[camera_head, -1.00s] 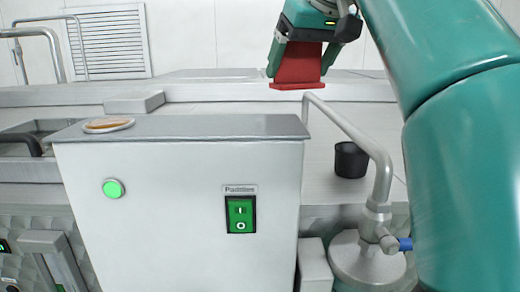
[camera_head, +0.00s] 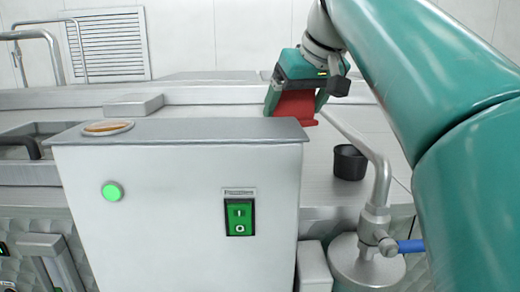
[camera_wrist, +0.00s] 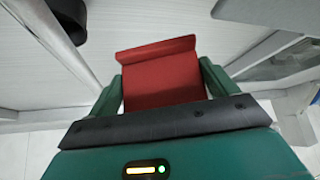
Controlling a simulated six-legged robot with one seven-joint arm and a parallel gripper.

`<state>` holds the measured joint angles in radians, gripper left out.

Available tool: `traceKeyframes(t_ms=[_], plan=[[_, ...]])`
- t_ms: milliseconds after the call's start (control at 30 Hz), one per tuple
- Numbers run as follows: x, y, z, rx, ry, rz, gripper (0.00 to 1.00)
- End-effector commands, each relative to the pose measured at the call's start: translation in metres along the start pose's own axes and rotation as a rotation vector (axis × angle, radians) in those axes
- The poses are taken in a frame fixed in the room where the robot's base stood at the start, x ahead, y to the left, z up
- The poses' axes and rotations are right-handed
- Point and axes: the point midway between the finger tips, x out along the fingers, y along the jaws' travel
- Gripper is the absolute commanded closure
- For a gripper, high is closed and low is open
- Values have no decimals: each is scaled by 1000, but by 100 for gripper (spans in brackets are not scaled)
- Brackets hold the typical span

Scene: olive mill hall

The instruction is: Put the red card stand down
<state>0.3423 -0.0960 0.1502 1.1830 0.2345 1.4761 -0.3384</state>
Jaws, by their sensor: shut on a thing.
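The red card stand (camera_head: 296,106) is held upright in my gripper (camera_head: 295,100), with its flared foot pointing down.
A plate with something orange (camera_head: 108,127) lies on the left of the white cabinet (camera_head: 180,200). A black cup (camera_head: 350,162) stands on the pale surface to the right. A bent grey pipe (camera_head: 377,170) rises near the cup. A raised block (camera_head: 134,105) is behind the cabinet.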

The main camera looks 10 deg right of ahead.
Motion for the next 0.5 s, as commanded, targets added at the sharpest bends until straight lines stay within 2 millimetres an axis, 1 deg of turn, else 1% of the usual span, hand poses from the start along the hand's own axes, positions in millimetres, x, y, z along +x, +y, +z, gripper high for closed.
traceKeyframes(t_ms=[33,367,500], plan=[[10,2,-5,1,-3,-2,42],[79,14,-45,0,-3,-3,42],[109,17,-46,0,-4,-1,42]])
